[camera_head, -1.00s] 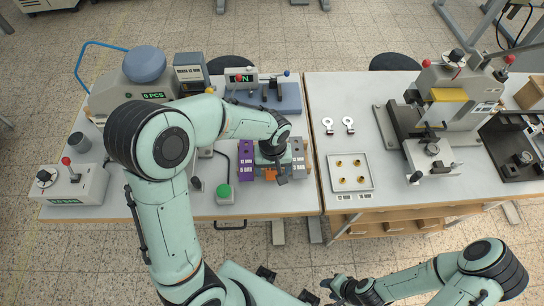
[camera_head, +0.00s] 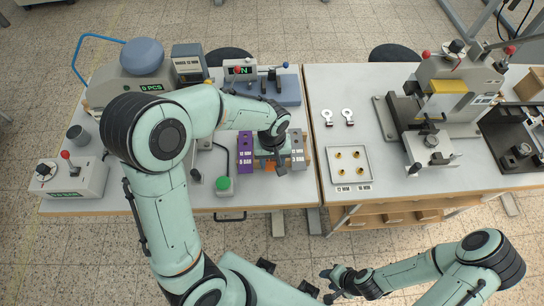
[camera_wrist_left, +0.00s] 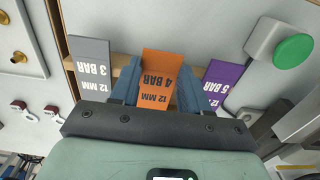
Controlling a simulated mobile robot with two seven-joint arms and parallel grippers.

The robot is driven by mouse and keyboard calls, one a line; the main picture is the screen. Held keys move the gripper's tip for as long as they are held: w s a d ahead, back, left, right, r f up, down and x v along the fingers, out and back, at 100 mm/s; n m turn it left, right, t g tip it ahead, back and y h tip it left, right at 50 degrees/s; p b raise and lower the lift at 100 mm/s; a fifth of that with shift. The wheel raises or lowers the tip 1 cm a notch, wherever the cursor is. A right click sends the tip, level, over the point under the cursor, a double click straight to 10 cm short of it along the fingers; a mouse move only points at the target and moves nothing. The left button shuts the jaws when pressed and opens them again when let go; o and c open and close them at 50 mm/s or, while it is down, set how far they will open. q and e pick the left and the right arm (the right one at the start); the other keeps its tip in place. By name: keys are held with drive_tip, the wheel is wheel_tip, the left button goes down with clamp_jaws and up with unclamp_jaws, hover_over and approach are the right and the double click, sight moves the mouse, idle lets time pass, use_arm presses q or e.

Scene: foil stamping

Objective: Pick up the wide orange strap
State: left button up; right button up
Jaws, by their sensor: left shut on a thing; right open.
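The wide orange strap (camera_wrist_left: 158,75), labelled 12 MM 4 BAR, is between the blue fingers of my left gripper (camera_wrist_left: 157,67) in the left wrist view. My left gripper is shut on it. In the head view my left gripper (camera_head: 270,160) is over the middle of the strap row, and only a small piece of the orange strap (camera_head: 270,166) shows under it. A grey strap (camera_wrist_left: 92,65), labelled 3 BAR, and a purple strap (camera_wrist_left: 220,85), labelled 5 BAR, lie on either side. My right gripper (camera_head: 332,284) is open and empty, in front of the tables.
A green button box (camera_head: 224,184) is left of the purple strap. A tray (camera_head: 334,158) with several brass pieces and two ring-ended pieces (camera_head: 348,117) are on the right table. A press (camera_head: 440,105) stands further right.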

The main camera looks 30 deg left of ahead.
use_arm(q)
wheel_tip(320, 180, up, 20)
drive_tip(key=p, duration=0.2)
drive_tip(key=shift+f, duration=0.15)
use_arm(e)
drive_tip(key=w+r, duration=0.2)
drive_tip(key=shift+w+r, duration=0.25)
drive_tip(key=shift+r, duration=0.15)
use_arm(q)
drive_tip(key=shift+w+r+p, duration=0.1)
drive_tip(key=shift+r+p, duration=0.7)
drive_tip(key=shift+r, duration=0.7)
use_arm(e)
drive_tip(key=shift+w+r+t, duration=0.3)
drive_tip(key=shift+w+r, duration=0.75)
drive_tip(key=shift+w, duration=0.2)
use_arm(q)
drive_tip(key=shift+r, duration=0.1)
wheel_tip(320, 180, up, 3)
drive_tip(key=shift+f, duration=0.1)
use_arm(e)
drive_tip(key=shift+w+r, duration=0.15)
use_arm(q)
drive_tip(key=shift+f, duration=0.15)
